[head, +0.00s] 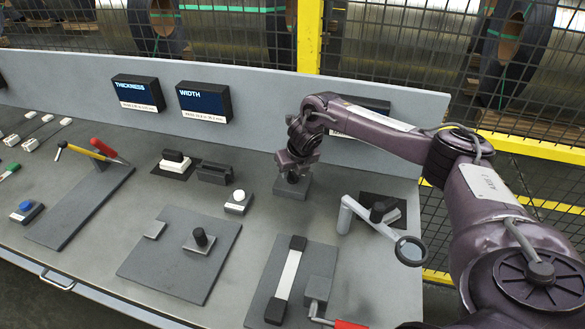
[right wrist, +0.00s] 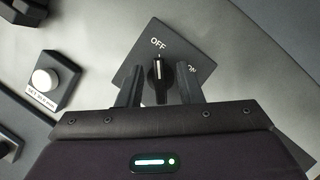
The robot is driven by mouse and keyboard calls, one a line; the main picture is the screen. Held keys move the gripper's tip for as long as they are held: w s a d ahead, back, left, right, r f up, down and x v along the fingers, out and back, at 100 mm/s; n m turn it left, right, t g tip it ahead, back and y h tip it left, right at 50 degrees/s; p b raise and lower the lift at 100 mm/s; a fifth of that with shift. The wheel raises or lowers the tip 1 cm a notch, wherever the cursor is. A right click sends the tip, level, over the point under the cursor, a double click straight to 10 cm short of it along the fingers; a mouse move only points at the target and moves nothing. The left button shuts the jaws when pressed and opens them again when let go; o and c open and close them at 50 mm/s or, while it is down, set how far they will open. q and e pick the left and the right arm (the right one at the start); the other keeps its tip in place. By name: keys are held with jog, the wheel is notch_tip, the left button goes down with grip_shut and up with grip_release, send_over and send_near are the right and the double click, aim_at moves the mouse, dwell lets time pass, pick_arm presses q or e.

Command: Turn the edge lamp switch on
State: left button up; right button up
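The lamp switch is a black rotary knob (right wrist: 158,88) on a dark plate (right wrist: 190,52). The plate reads "OFF", with another label partly hidden to the right. The knob's white line points up towards "OFF". My right gripper (right wrist: 158,75) is open, with one finger on each side of the knob and gaps showing between. In the head view my right gripper (head: 293,172) points down over a grey box (head: 292,189); the knob is hidden there. My left gripper is not in view.
A white button on a box (head: 238,202) stands left of the gripper. A magnifier on a white arm (head: 408,250) stands to the right. Two displays, THICKNESS (head: 138,92) and WIDTH (head: 204,101), are on the back panel.

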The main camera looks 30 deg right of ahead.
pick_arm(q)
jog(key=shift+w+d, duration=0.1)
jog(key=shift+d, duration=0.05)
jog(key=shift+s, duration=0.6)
pick_arm(e)
grip_shut()
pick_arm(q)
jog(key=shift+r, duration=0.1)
pick_arm(e)
jog(key=shift+r, duration=0.1)
jog(key=m+p, duration=0.1)
jog(key=m, duration=0.1)
jog(key=m+h+p, duration=0.1)
jog(key=m+p, duration=0.1)
jog(key=shift+r+m+g+h, duration=0.15)
jog(key=shift+m+g+h, duration=0.15)
jog(key=m+g+h+p, duration=0.1)
jog(key=m+p, duration=0.2)
jog(key=m, duration=0.1)
jog(key=shift+m, duration=0.3)
jog(key=m+g+h+p, duration=0.1)
jog(key=m, duration=0.2)
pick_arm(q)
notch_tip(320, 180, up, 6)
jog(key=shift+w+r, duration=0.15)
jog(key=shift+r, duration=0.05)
pick_arm(e)
jog(key=shift+m+g, duration=0.9)
jog(key=shift+m, duration=0.9)
